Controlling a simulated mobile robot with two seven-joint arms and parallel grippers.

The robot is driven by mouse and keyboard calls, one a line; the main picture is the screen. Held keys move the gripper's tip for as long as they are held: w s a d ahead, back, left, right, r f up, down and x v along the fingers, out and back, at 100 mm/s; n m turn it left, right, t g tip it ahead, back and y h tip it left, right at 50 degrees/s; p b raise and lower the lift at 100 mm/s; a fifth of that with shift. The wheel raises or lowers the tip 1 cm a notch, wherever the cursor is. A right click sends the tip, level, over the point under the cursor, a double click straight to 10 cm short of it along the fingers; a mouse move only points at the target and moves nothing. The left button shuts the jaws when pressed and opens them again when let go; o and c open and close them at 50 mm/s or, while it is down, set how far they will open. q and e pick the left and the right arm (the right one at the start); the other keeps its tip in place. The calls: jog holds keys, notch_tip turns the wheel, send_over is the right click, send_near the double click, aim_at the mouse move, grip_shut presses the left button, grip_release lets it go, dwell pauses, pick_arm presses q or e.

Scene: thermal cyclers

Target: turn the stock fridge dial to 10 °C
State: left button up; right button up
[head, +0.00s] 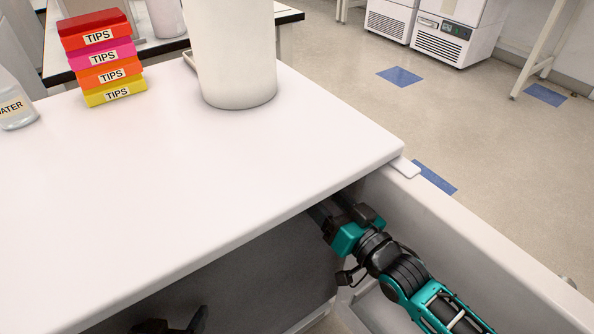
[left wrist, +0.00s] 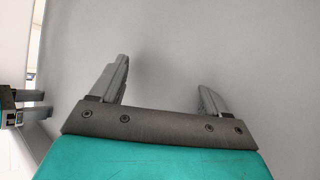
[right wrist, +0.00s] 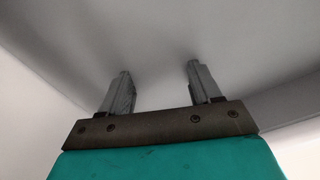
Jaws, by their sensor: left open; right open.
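No dial or temperature scale can be made out in any view. In the head view, two white floor units with vent grilles stand far off at the top right; one (head: 483,48) has a small dark panel. I cannot tell whether either is the stock fridge. My left gripper (head: 178,326) shows only partly at the bottom edge, below the bench. In the left wrist view it is open and empty (left wrist: 163,76), facing a plain grey surface. My right gripper (head: 325,213) is partly hidden under the bench's right edge. In the right wrist view it is open and empty (right wrist: 158,72) near a pale surface.
The white bench (head: 200,170) fills the left, with a white cylindrical container (head: 235,50), stacked tip boxes (head: 103,59) and a water bottle (head: 14,105) on it. A white ledge (head: 480,240) runs along the right, close to my right arm. Open floor (head: 510,130) lies beyond.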

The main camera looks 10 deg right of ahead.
jog(key=b+x, duration=0.2)
jog(key=x, duration=0.7)
jog(key=shift+w, duration=0.1)
jog(key=c, duration=1)
